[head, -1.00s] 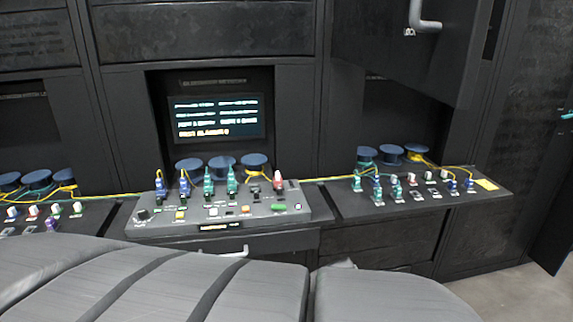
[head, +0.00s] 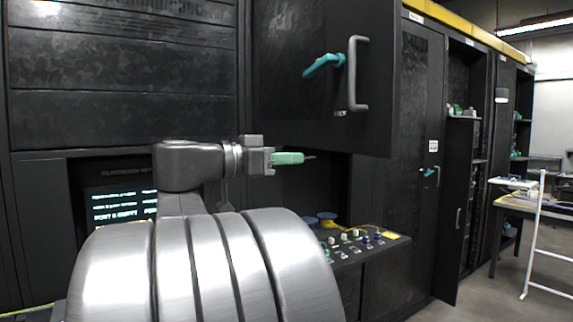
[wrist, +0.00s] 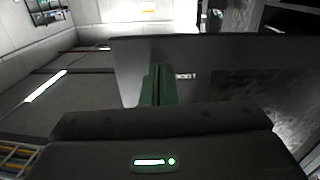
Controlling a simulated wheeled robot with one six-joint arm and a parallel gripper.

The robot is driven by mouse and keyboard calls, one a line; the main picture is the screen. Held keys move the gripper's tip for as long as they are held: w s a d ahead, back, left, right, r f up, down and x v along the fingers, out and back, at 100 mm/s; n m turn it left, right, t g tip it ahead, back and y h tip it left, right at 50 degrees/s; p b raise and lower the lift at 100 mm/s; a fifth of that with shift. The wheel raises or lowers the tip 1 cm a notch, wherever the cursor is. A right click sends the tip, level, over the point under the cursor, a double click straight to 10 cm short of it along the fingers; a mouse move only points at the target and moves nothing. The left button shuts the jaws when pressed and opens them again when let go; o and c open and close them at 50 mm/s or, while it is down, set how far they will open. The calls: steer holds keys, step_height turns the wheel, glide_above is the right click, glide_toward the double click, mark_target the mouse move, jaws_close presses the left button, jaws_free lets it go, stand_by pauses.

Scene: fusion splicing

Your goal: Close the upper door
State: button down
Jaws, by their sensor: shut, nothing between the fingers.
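The upper door (head: 285,65) is a dark panel at the upper middle of the head view. It stands swung out from the cabinet front, with its lower edge overhanging the recess. It carries a grey bar handle (head: 354,75) and a teal lever (head: 322,66). My gripper (head: 312,157) has green fingers, shut and empty, just below the door's lower edge in the picture. Whether it touches the door cannot be told. In the wrist view the shut green fingers (wrist: 158,72) overlap a wide grey panel (wrist: 215,62), probably the door.
Below the door, a shelf (head: 350,252) holds small coloured connectors and blue spools (head: 325,218). Tall dark cabinets (head: 420,170) stand to the right, one with a door ajar. A table (head: 515,205) and a white frame (head: 537,235) are far right. Grey floor there is clear.

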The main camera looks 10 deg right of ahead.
steer(key=p, duration=0.4)
glide_toward(356, 151)
steer(key=shift+m, duration=0.3)
steer(key=x, duration=0.5)
steer(key=shift+w+d, duration=0.15)
steer(key=shift+d, duration=0.1)
steer(key=shift+w+d, duration=0.2)
steer(key=shift+d, duration=0.45)
